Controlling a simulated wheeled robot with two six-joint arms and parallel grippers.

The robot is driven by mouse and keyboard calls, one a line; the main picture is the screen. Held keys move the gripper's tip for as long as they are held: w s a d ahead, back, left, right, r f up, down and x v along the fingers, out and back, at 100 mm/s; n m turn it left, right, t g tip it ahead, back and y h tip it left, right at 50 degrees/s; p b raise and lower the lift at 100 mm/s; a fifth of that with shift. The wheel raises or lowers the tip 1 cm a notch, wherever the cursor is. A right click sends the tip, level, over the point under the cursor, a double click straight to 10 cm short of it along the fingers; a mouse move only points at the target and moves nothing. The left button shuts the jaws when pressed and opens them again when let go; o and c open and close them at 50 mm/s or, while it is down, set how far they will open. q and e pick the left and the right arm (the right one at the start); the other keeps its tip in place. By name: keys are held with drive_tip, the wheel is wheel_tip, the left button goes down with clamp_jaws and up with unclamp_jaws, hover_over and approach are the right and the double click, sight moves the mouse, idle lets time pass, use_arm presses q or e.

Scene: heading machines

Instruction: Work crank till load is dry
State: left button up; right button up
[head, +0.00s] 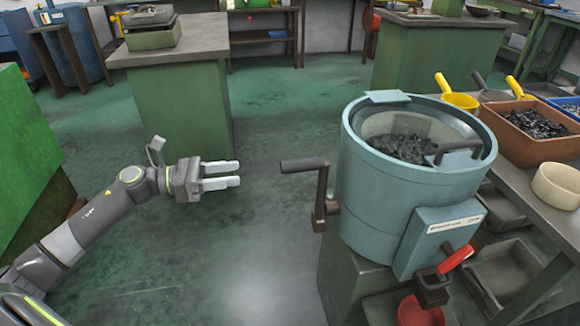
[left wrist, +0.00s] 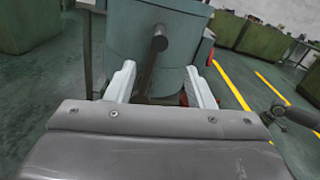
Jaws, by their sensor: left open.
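The crank (head: 312,185) sticks out on the left side of a blue-grey round machine tub (head: 370,200), its dark handle pointing left. Inside the tub is a dark, lumpy load (head: 403,147); I cannot tell whether it is wet. My left gripper (head: 238,174) is open and empty, left of the crank handle with a gap between them. In the left wrist view the crank (left wrist: 154,55) shows between the two pale fingers (left wrist: 160,85), in front of the tub (left wrist: 120,45). My right gripper is not in view.
A red-handled lever (head: 456,258) and a red bowl (head: 418,312) are at the machine's lower front. A bench (head: 530,195) on the right holds scoops, a brown bin (head: 545,148) of dark pieces and a cream bowl (head: 558,186). Green floor (head: 240,260) is open around the gripper.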

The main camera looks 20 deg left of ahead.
sight(290, 166)
use_arm(q)
drive_tip(key=p+x, duration=0.1)
drive_tip(key=x, duration=1.3)
drive_tip(key=shift+w, duration=0.1)
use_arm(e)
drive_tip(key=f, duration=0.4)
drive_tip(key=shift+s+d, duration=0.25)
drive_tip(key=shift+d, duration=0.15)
use_arm(q)
clamp_jaws()
